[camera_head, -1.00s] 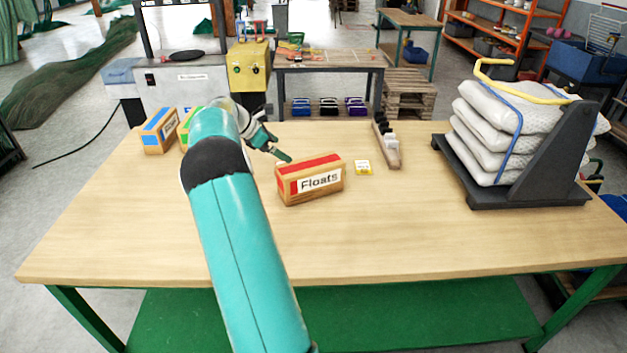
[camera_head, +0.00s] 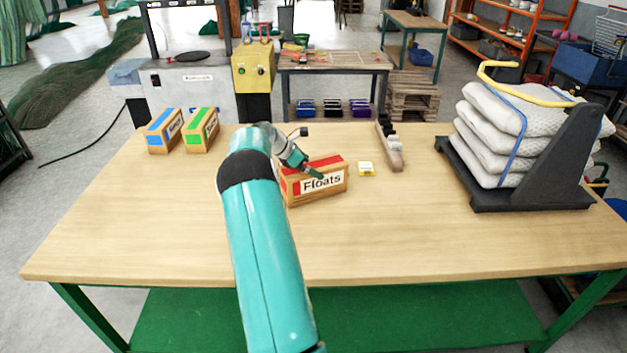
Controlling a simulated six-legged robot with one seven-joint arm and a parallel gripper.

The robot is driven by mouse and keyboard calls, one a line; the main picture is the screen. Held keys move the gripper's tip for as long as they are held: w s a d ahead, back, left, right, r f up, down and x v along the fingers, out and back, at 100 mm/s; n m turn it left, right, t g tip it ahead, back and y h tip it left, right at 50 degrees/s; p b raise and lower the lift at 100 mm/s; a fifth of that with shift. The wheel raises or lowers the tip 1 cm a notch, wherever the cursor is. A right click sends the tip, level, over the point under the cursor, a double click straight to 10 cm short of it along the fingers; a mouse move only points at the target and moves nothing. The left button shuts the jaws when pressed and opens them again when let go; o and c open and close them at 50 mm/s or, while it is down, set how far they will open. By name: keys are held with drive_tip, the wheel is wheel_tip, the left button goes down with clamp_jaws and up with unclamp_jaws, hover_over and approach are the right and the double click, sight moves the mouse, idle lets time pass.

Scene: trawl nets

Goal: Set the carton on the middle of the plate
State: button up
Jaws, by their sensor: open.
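A wooden-looking carton (camera_head: 333,187) with a red stripe and a "Floats" label stands on the table, left of centre. Two similar cartons, one blue-striped (camera_head: 164,131) and one green-striped (camera_head: 201,130), stand at the back left. My gripper (camera_head: 314,171) is open at the red-striped carton and overlaps its top and label in the picture. I cannot tell whether it touches the carton. No plain plate shows on the table.
A small yellow-and-white box (camera_head: 366,169) lies just right of the carton. A narrow wooden holder (camera_head: 390,150) with dark and pale pieces stands beyond it. The front and middle of the wooden table (camera_head: 400,235) are clear.

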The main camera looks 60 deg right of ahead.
drive_tip(key=shift+x, duration=1.05)
drive_tip(key=shift+r, duration=0.1)
drive_tip(key=c, duration=1.7)
drive_tip(key=shift+r, duration=0.1)
drive_tip(key=shift+c, duration=1.2)
drive_tip(key=shift+r, duration=0.1)
